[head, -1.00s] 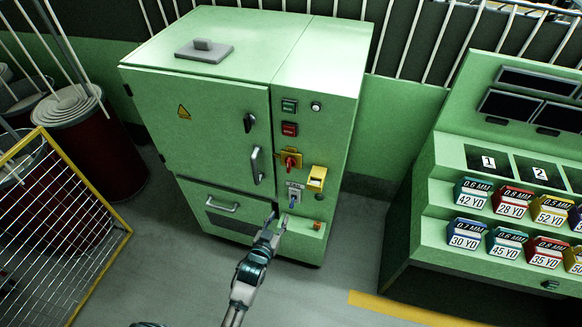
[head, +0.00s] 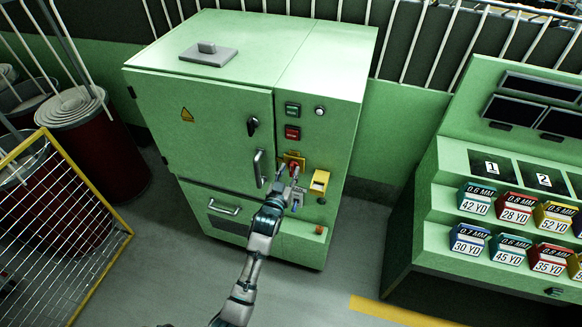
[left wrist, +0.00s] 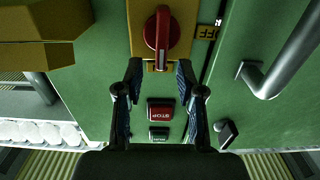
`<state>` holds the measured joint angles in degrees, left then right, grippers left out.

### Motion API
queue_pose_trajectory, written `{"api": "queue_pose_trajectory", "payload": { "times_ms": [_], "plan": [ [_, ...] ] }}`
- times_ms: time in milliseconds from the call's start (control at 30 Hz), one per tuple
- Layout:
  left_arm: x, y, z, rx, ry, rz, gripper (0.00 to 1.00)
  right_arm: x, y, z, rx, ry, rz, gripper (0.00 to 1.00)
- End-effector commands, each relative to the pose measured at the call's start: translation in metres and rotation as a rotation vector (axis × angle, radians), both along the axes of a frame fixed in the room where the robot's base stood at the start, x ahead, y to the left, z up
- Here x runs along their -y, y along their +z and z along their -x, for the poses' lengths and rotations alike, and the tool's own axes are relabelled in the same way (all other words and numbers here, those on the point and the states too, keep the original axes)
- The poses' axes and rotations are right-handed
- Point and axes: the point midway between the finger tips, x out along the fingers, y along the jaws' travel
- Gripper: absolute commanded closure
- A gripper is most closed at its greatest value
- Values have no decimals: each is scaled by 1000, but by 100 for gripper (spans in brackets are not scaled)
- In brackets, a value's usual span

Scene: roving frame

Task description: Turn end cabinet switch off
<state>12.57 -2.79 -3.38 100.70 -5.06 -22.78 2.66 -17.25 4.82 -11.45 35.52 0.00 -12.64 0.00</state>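The green end cabinet (head: 215,120) stands in the middle of the head view. Its red rotary switch (head: 293,166) sits on a yellow plate on the right-hand panel, partly hidden by my gripper. In the left wrist view the switch's red handle (left wrist: 162,38) lies upright in the picture, with an OFF label (left wrist: 206,32) to its right. My left gripper (head: 287,175) is in front of the switch. In the left wrist view its two fingers (left wrist: 160,76) are apart and empty, with the handle just beyond the tips. Contact cannot be told. My right gripper is not in view.
A red STOP button (head: 293,132) and a green button (head: 292,110) sit above the switch. A yellow box (head: 319,183) is close on its right, and a door handle (head: 259,168) on its left. A shelf desk (head: 430,215) stands right; a yellow-framed mesh fence (head: 100,205) stands left.

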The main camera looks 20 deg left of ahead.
Motion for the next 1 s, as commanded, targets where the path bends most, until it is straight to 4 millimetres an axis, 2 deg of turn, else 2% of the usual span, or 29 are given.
{"api": "queue_pose_trajectory", "payload": {
  "times_ms": [100, 200, 500, 533, 667, 700, 1000],
  "plan": [
    [1, 0, -16, 0, 0, 0, 62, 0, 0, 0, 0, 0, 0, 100],
    [1, 0, -22, -1, 0, 0, 62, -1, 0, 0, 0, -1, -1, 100],
    [1, 0, -25, 0, 0, 0, 62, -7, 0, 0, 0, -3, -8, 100],
    [1, 0, -25, 0, 0, 0, 65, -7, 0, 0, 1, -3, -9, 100],
    [1, 0, -25, 0, 0, 0, 97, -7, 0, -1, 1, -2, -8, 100],
    [1, 0, -25, 0, 0, 0, 100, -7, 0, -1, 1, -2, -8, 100],
    [1, 0, -25, 0, 0, 8, 100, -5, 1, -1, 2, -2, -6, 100]
  ]
}}
